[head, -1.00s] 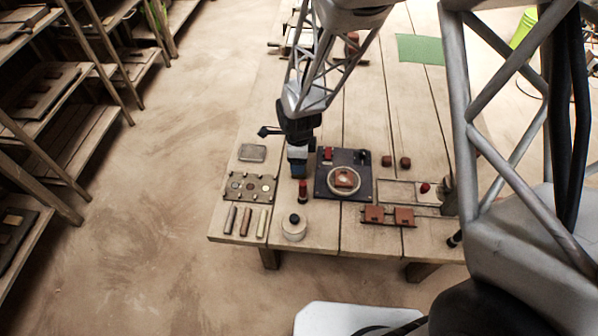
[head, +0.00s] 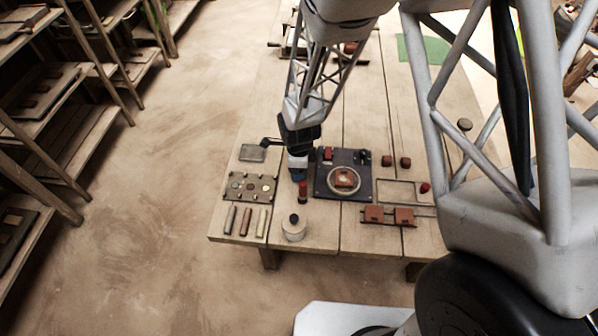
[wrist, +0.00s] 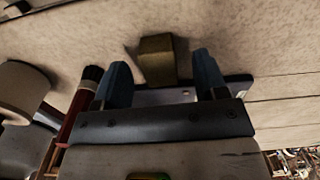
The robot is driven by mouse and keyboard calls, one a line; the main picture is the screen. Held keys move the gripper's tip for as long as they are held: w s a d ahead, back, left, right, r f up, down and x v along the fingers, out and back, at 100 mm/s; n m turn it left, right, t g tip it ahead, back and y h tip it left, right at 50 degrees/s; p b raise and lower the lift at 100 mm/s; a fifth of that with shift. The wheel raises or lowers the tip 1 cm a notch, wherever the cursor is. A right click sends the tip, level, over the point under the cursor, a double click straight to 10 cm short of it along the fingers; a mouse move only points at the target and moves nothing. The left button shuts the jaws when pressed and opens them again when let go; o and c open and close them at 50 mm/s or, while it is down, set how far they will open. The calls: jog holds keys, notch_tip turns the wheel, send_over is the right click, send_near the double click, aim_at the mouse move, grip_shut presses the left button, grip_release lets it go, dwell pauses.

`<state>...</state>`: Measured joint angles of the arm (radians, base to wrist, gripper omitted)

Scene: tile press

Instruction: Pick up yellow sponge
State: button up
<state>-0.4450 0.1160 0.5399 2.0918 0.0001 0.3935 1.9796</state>
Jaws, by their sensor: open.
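A dull yellow-brown block (wrist: 157,58), which looks like the yellow sponge, sits on the wooden table in the wrist view. It appears between and just beyond the two blue fingertips of my gripper (wrist: 161,72). The fingers are open, with a visible gap on both sides of the block. In the head view my gripper (head: 298,175) points down over the table, left of the dark square plate. I cannot make out the sponge in the head view; the gripper probably hides it.
A red stick with a black top (wrist: 80,105) stands close left of the fingers, beside a pale round jar (wrist: 22,88). In the head view the dark plate (head: 361,187) is right of the gripper, and a tray with round pieces (head: 250,186) is left.

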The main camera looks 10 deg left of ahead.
jog(key=shift+f, duration=0.7)
jog(key=c, duration=1)
jog(key=shift+r, duration=0.15)
jog(key=shift+r, duration=4.9)
jog(key=o, duration=0.4)
jog(key=c, duration=0.3)
jog(key=shift+c, duration=0.2)
